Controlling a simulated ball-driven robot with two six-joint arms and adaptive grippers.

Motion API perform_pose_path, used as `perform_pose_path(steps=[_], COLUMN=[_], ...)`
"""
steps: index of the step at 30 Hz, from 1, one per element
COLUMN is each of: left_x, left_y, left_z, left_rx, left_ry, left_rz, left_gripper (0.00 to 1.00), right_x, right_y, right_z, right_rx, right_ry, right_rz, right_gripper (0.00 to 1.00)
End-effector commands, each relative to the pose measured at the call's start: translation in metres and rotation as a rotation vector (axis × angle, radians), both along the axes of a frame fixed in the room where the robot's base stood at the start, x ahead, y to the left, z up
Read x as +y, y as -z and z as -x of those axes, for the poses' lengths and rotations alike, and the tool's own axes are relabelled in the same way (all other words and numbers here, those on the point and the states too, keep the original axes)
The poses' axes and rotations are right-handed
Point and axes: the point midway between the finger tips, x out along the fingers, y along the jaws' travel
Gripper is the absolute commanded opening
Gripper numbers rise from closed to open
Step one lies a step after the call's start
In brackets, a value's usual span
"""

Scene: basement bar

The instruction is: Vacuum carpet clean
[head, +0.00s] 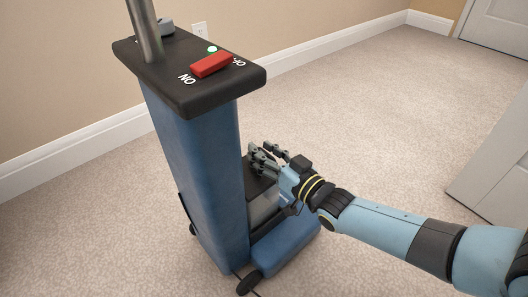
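A blue upright vacuum cleaner (195,170) stands on the beige carpet (390,115) left of centre. Its black top panel carries a red switch (212,64) between the words ON and OFF, with a small green light lit beside it. A metal handle tube (145,30) rises from the panel out of the picture. My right gripper (265,155) reaches in from the right, low beside the vacuum's body, above its base (285,245). Its fingers look spread, with nothing seen between them. Whether it touches the vacuum I cannot tell. My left gripper is not in view.
A beige wall with a white baseboard (320,48) runs behind the vacuum. A white door (497,25) stands at the top right, and a pale panel (495,160) juts in at the right edge. The carpet between them is clear.

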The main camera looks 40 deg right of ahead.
Motion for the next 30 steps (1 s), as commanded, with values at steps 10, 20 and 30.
perform_pose_path(steps=[10,20,30], left_x=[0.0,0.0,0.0], left_y=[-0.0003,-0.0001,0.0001], left_z=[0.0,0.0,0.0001], left_rx=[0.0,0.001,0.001], left_ry=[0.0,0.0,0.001], left_rz=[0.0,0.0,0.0], left_gripper=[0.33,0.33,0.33], right_x=[0.0001,0.0001,-0.0002], right_y=[-0.0001,0.0001,0.0001], right_z=[0.0001,0.0003,0.0002], right_rx=[0.0,0.0,0.0], right_ry=[0.0,0.0,0.0], right_rz=[0.0,0.0,0.0], right_gripper=[0.17,0.0,0.0])
